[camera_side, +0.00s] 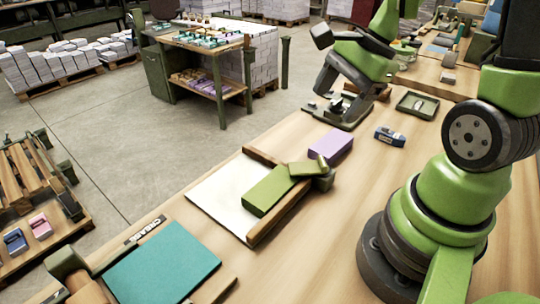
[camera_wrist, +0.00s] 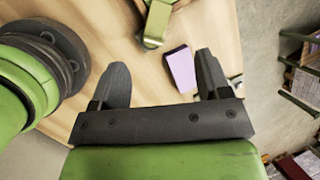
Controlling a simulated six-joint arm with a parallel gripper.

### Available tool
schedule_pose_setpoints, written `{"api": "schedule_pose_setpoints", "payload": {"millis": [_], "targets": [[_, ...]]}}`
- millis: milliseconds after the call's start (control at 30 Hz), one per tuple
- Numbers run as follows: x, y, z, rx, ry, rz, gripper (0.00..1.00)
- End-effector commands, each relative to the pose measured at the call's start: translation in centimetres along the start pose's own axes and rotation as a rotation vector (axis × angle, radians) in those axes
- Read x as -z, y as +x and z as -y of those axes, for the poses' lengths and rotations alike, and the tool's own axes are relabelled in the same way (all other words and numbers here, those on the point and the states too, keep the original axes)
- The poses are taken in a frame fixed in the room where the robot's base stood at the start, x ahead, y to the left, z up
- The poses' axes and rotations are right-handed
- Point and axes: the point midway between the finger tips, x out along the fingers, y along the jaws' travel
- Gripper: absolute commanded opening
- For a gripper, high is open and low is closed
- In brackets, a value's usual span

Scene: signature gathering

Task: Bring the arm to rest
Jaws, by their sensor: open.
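My gripper (camera_wrist: 161,66) is open, with its two dark fingers apart and nothing held between them. In the side view my gripper (camera_side: 348,82) hangs above the far part of the wooden bench (camera_side: 375,190), below the green wrist. In the wrist view a purple block (camera_wrist: 181,69) shows beyond the fingers, close to the right one. The purple block (camera_side: 331,145) lies on the bench in the side view, apart from my gripper. My upper arm runs out of the top of the side view.
Olive blocks (camera_side: 268,190) lie by a wooden bar on a white sheet (camera_side: 216,196). A teal sheet (camera_side: 163,262) lies at the front. A blue item (camera_side: 389,137) and a small tray (camera_side: 416,105) stand at the right. Bare bench lies between the olive blocks and my base.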

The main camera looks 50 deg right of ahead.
Motion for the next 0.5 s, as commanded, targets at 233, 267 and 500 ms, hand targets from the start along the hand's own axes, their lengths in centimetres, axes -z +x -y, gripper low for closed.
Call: {"api": "schedule_pose_setpoints", "payload": {"millis": [233,267,500], "targets": [[-7.7,-5.9,-1.8,0.122,-0.845,-0.063,0.70],[-8.2,-6.5,-2.2,0.138,-0.933,-0.075,0.70],[-10.4,-9.8,-5.0,0.237,-1.412,-0.169,0.70]]}}
